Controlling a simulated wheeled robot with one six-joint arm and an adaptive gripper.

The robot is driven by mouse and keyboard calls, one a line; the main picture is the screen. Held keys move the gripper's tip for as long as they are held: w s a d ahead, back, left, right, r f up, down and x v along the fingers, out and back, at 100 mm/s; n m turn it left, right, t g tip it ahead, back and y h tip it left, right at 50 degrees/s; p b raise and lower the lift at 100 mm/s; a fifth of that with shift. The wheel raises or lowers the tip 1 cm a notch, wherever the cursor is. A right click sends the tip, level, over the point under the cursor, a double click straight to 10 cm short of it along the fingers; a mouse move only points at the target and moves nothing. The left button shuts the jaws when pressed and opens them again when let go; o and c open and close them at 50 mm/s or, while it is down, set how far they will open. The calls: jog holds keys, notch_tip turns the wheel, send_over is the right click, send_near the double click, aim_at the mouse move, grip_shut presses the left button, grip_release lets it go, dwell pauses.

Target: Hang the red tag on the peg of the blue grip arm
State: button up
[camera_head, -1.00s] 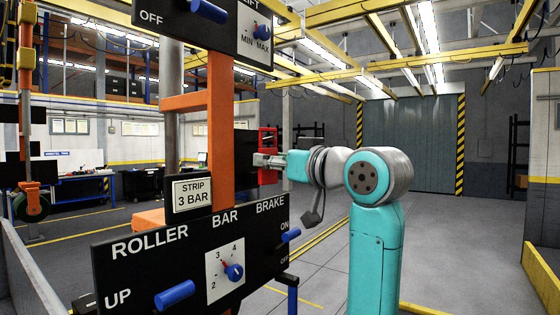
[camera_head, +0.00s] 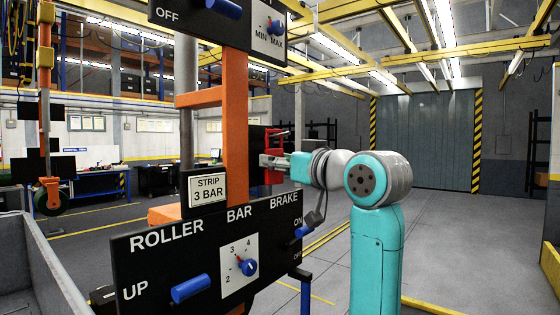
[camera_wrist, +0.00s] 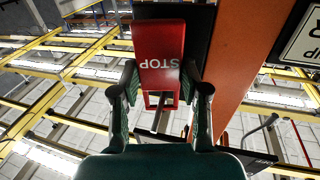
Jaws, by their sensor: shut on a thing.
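The red tag (camera_head: 275,174) is in my gripper (camera_head: 270,161), just right of the orange post. In the wrist view the red tag (camera_wrist: 158,42) shows the word STOP upside down, with an open red frame at its lower end. My gripper (camera_wrist: 164,76) is shut on it, one finger at each side. Blue grips stick out from the panel: one by UP (camera_head: 191,288), one by BRAKE (camera_head: 303,231), and one at the top by OFF (camera_head: 222,8). I cannot make out a peg on any of them.
The black control panel (camera_head: 150,268) and orange post (camera_head: 235,130) stand close left of my gripper. A black upper panel (camera_head: 175,12) is above. A grey low wall (camera_head: 50,270) is at left. The floor at right (camera_head: 465,250) is clear.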

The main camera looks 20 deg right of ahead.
jog(key=shift+f, duration=0.1)
jog(key=o, duration=1.1)
jog(key=shift+w, duration=0.1)
